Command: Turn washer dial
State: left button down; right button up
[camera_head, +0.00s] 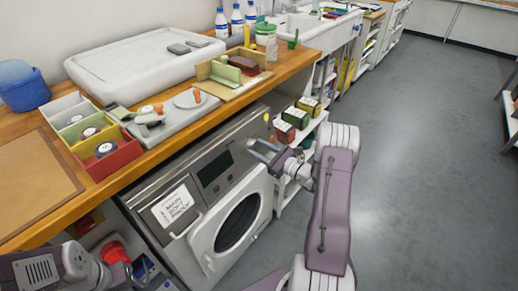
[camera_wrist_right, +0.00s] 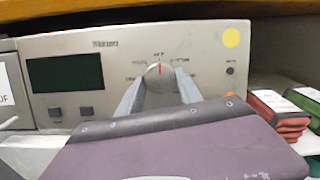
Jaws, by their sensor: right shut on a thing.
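In the head view the gripper hides the dial. My left arm is at the lower left; its fingers are not clear.
The counter edge (camera_head: 150,158) runs just above the panel. A shelf right of the washer holds red and green boxes (camera_head: 295,118), close to my right gripper. A yellow round sticker (camera_wrist_right: 231,38) is on the panel. The grey floor (camera_head: 410,150) to the right is clear.

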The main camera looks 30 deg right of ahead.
jog(key=m+h+p, duration=0.1)
jog(key=m+p, duration=0.2)
jog(key=m, duration=0.2)
jog(key=shift+s+a+r+t+h+p, duration=0.1)
jog(key=shift+a+r+t+h+p, duration=0.1)
jog(key=shift+t+h+p, duration=0.15)
jog(key=shift+m+h+p, duration=1.05)
jog(key=shift+m+p, duration=0.4)
jog(key=shift+m, duration=1.15)
jog(key=shift+f, duration=0.1)
jog(key=o, duration=1.4)
jog(key=s, duration=0.3)
jog(key=s+d, duration=0.1)
jog(key=s, duration=0.2)
jog(key=s+p, duration=0.1)
jog(key=s, duration=0.2)
jog(key=shift+d+r, duration=0.25)
jog(key=shift+r, duration=0.1)
